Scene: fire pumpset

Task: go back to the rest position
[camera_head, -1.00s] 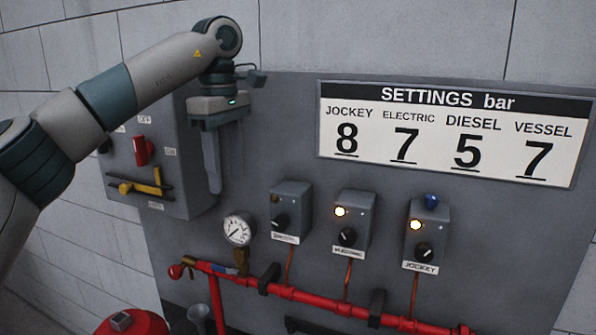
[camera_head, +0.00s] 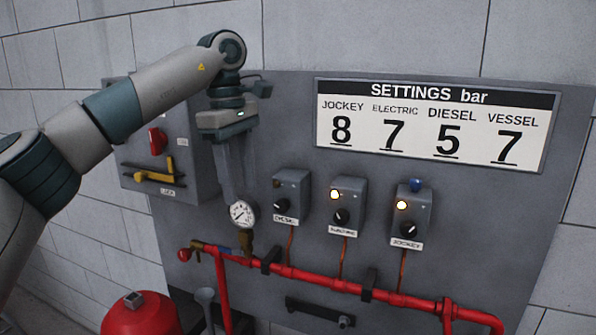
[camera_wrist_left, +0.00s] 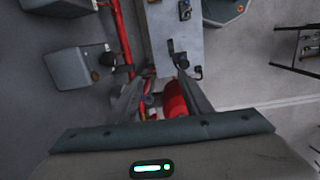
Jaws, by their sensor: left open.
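My left gripper (camera_head: 232,178) hangs from my left arm in front of the grey panel, fingers pointing down. It is open and empty. Its fingertips appear just above the round pressure gauge (camera_head: 242,213); I cannot tell how far in front of it they are. In the left wrist view, my left gripper (camera_wrist_left: 160,92) shows its two fingers apart, with red piping and a red vessel (camera_wrist_left: 175,100) seen beyond them. My right gripper is not in view.
A grey cabinet (camera_head: 190,130) with a red switch (camera_head: 157,141) and a yellow handle (camera_head: 155,175) is behind my arm. Several small control boxes, including the jockey one (camera_head: 412,215), stand right of the gripper. Red pipes (camera_head: 330,282) run below. A settings sign (camera_head: 430,125) hangs at upper right.

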